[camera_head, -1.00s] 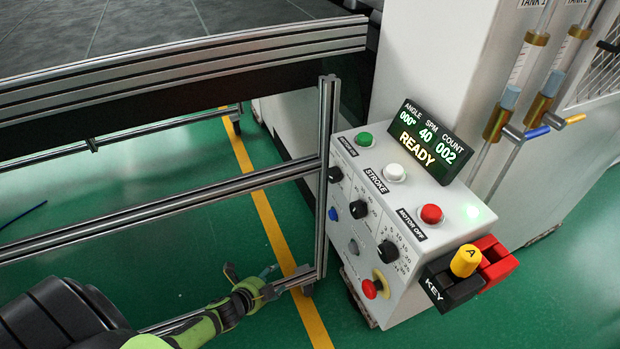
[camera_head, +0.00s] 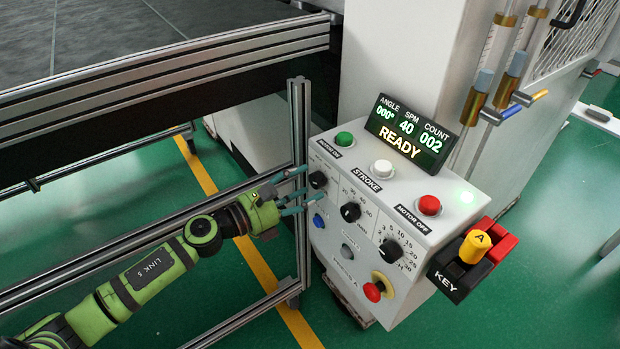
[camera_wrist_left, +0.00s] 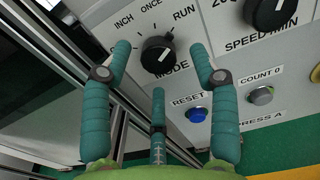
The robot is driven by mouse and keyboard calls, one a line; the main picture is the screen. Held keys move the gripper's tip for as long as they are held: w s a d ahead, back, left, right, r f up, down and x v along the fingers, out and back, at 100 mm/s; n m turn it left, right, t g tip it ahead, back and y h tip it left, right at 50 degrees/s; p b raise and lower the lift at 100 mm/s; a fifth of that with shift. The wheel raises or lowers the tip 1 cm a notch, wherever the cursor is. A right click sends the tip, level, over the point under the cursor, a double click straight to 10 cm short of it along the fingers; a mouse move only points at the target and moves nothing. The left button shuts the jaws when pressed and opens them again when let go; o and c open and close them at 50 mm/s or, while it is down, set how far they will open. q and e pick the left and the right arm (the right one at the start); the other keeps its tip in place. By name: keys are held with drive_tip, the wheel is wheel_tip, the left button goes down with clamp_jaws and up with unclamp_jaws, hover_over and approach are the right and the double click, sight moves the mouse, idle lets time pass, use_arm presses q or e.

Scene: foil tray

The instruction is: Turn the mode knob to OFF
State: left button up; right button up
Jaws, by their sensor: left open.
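The black mode knob (camera_head: 318,180) sits at the upper left of the control box's front panel. In the left wrist view the knob (camera_wrist_left: 155,62) is above the word MODE, with INCH, ONCE and RUN around it. Its white mark seems to point up and right, toward RUN. I cannot read an OFF label; the left finger may cover it. My left gripper (camera_head: 298,190) is open and empty in front of the panel. In the left wrist view its fingers (camera_wrist_left: 161,48) spread to either side of the knob, with a third finger below. Contact is not clear. My right gripper is not in view.
A metal frame post (camera_head: 299,130) stands just left of the panel, close to my left gripper. A blue RESET button (camera_wrist_left: 196,114) is below and right of the knob, and the speed knob (camera_head: 350,212) is to its right. A red button (camera_head: 374,291) sticks out lower down.

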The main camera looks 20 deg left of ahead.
use_arm(q)
drive_tip(key=shift+x, duration=1.2)
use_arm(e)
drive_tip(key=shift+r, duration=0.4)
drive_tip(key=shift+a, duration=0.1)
use_arm(q)
drive_tip(key=shift+a, duration=0.1)
drive_tip(key=c, duration=1.1)
drive_tip(key=shift+f, duration=0.1)
drive_tip(key=shift+c, duration=0.2)
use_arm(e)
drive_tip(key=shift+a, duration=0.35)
